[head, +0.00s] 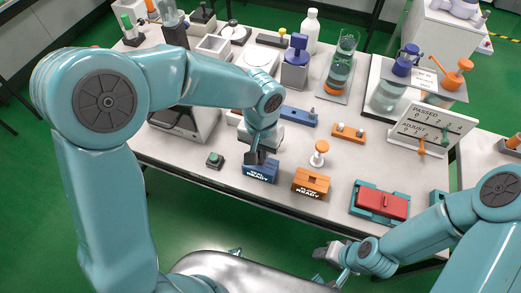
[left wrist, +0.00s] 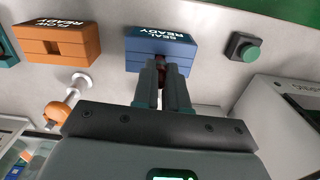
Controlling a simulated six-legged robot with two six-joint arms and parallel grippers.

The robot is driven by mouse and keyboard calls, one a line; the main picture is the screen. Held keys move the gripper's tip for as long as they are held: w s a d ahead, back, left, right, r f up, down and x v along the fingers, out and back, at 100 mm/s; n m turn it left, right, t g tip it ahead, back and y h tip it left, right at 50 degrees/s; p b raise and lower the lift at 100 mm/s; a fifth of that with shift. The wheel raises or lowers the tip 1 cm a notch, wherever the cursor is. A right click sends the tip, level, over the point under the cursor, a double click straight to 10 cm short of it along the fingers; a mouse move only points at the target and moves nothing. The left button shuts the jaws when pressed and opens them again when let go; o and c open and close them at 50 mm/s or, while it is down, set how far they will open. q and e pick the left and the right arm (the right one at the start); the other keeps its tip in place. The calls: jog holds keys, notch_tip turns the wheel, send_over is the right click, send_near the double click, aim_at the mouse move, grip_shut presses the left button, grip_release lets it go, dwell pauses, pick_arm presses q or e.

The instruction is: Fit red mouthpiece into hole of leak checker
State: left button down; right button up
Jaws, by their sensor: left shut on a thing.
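My left gripper (head: 262,156) comes down from above at the blue block labelled SEAL READY (head: 260,173). In the left wrist view the fingers (left wrist: 163,82) are shut on a small dark red piece, the red mouthpiece (left wrist: 160,92), mostly hidden between them. The fingertips are right at the face of the blue block (left wrist: 146,62). The fingers cover any hole there, so I cannot tell whether the mouthpiece is inside it. No part is clearly labelled leak checker. My right gripper (head: 333,262) is low, off the table's front edge; its jaws are unclear.
An orange FLOW READY block (head: 310,182) stands right of the blue one, with a white-and-orange piece (head: 319,154) behind it. A green button box (head: 214,160) is at the left. A red case in a teal tray (head: 400,193) lies front right. Jars and a PASSED/ADJUST board (head: 425,128) stand farther back.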

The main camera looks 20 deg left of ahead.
pick_arm(q)
jog(key=shift+f+b, duration=0.65)
jog(key=shift+f, duration=0.15)
jog(key=c, duration=1.1)
grip_release()
jog(key=shift+r, duration=0.2)
notch_tip(320, 180, up, 16)
jog(key=p, duration=0.2)
